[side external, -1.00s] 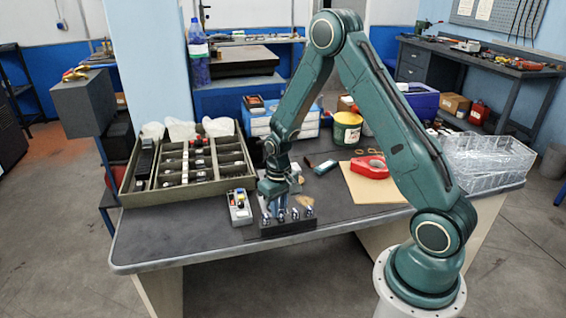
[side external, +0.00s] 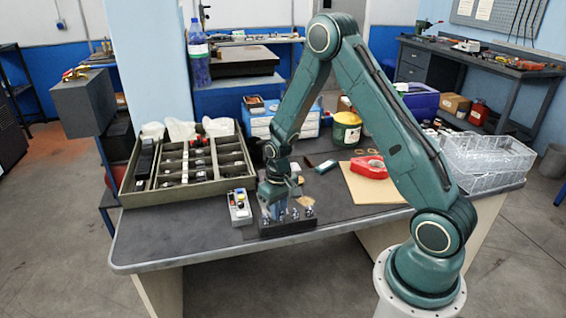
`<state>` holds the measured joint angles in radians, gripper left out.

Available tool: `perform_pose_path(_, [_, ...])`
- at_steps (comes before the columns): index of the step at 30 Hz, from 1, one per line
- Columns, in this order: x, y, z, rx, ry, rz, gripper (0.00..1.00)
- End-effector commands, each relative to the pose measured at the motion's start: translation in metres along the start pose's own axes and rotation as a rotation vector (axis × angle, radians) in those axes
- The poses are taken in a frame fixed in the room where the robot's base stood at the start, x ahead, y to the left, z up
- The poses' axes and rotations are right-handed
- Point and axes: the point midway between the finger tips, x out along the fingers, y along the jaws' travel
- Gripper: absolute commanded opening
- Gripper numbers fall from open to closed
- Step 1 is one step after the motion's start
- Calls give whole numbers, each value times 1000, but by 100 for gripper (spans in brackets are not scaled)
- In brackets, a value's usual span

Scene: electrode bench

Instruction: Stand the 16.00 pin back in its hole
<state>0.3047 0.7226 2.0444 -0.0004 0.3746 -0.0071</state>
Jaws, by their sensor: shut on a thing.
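A dark pin block (side external: 287,229) stands near the front edge of the table, with several shiny metal pins (side external: 309,211) upright in its right part. My gripper (side external: 271,212) points down over the block's left part and is shut on a pin. That pin is mostly hidden by the fingers and too small to make out, so I cannot tell whether its lower end is in a hole. The number markings cannot be read.
A small grey box with coloured parts (side external: 239,207) stands just left of the block. A compartment tray (side external: 128,186) lies further left. A red tape dispenser (side external: 369,167) rests on a tan board (side external: 385,190) to the right. The table front left is clear.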

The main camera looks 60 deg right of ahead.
Motion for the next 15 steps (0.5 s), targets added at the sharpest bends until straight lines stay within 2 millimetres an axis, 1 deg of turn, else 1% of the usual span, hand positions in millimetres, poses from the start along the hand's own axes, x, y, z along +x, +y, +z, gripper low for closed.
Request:
perform_pose_path(1, [0, 0, 0, 0, 0, 0, 21])
perform_pose_path(2, [0, 0, 0, 0, 0, 0, 26])
perform_pose_path(3, [0, 0, 0, 0, 0, 0, 34])
perform_pose_path(4, [0, 0, 0, 0, 0, 0, 40])
perform_pose_path(5, [0, 0, 0, 0, 0, 0, 44])
perform_pose_path(15, [-2, -1, 0, -1, 1, -1, 44])
